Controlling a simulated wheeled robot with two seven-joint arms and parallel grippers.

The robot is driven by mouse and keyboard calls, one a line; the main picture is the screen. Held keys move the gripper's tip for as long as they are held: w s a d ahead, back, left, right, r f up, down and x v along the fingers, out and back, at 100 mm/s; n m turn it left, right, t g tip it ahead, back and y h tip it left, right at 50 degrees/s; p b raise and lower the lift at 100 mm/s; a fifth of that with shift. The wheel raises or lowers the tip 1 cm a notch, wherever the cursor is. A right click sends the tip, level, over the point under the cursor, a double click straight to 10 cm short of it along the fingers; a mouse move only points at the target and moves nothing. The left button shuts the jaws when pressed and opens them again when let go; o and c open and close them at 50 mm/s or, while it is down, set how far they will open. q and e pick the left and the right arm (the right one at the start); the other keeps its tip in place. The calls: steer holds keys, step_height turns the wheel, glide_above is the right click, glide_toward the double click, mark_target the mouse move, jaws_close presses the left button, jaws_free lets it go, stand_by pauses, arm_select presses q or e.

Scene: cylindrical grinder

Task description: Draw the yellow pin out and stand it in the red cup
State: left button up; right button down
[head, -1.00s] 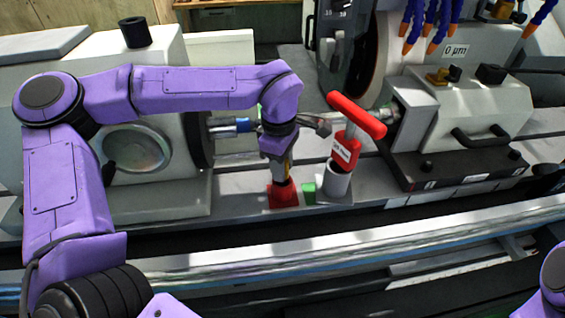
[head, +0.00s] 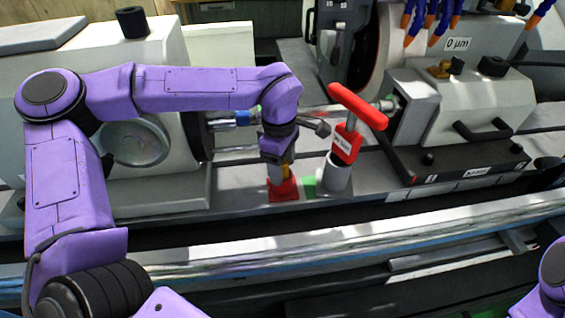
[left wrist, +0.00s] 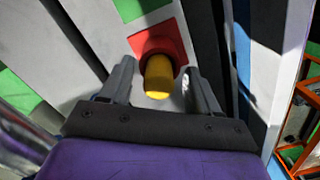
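The yellow pin (left wrist: 158,77) stands with its lower end at the red cup (left wrist: 172,46), which shows around and behind it in the left wrist view; how deep it sits is hidden. My left gripper (left wrist: 161,82) is open, with one finger on each side of the pin and visible gaps between. In the head view the left gripper (head: 281,174) points down just over the red cup (head: 284,190), and a little of the yellow pin (head: 288,167) shows by the fingers. My right gripper is out of view.
Just right of the cup are a green patch (head: 309,187) and a grey cylinder (head: 337,175) holding a tool with a red T-handle (head: 357,105). The grinder's headstock (head: 160,190) and tailstock (head: 470,105) flank the work area. A long metal rail (head: 400,228) runs in front.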

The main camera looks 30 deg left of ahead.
arm_select(q)
steer(key=r, duration=0.7)
steer(key=r+b, duration=0.1)
steer(key=r, duration=0.2)
steer(key=shift+a+r, duration=0.25)
